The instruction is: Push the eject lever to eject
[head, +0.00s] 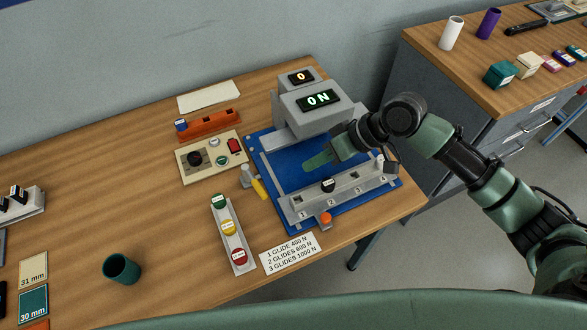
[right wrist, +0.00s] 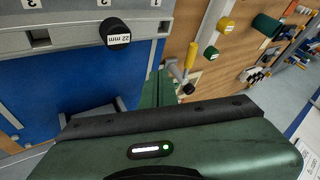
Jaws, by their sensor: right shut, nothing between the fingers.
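A small lever with a yellow handle (head: 258,188) and a grey post stands at the left edge of the blue base plate (head: 264,142). I cannot read any eject label on it. It also shows in the right wrist view as a grey rod with a yellow part (right wrist: 187,88), just right of my fingers. My right gripper (head: 314,162) is shut and empty over the blue plate, its fingers pointing left toward the lever, with a gap between them. In the right wrist view its fingers (right wrist: 157,86) are partly hidden by the gripper body. My left gripper is not in view.
A grey numbered rail (head: 350,193) holds a black "22 mm" piece (right wrist: 115,33). An orange knob (head: 326,218) stands at its front. A control panel (head: 212,157) and a tray of coloured pieces (head: 239,250) lie left.

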